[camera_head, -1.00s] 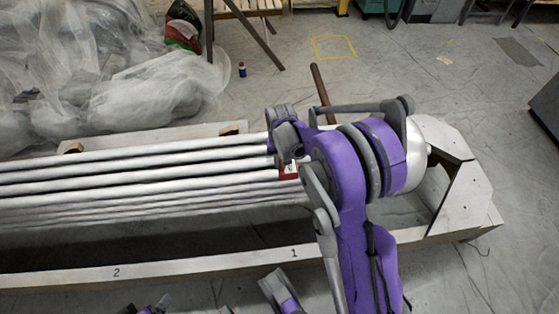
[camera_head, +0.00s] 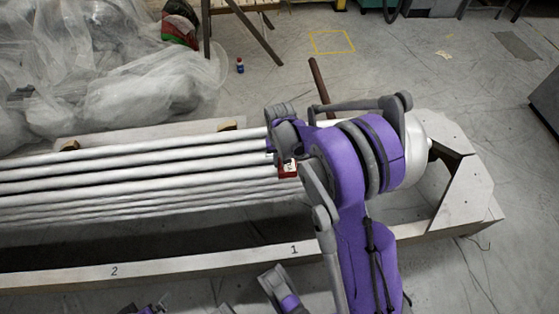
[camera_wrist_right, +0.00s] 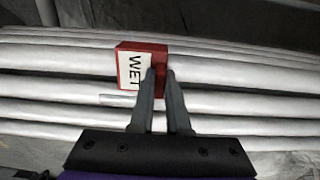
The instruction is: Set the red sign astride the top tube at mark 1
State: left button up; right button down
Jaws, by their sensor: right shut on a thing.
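The red sign (camera_head: 288,174) is small and block-like, with a white label that reads "WET" in the right wrist view (camera_wrist_right: 129,69).
The tubes lie side by side along a pale frame with mark 2 (camera_head: 115,271) on its front board. A grey end plate (camera_head: 462,190) stands at the right. Plastic sheeting (camera_head: 110,70) is heaped at the back left. A brown rod (camera_head: 320,82) rises behind my arm.

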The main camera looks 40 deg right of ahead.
dwell(0.4)
jog(key=c, duration=0.8)
grip_release()
notch_tip(320, 180, up, 11)
jog(key=p, duration=0.3)
jog(key=shift+f, duration=0.1)
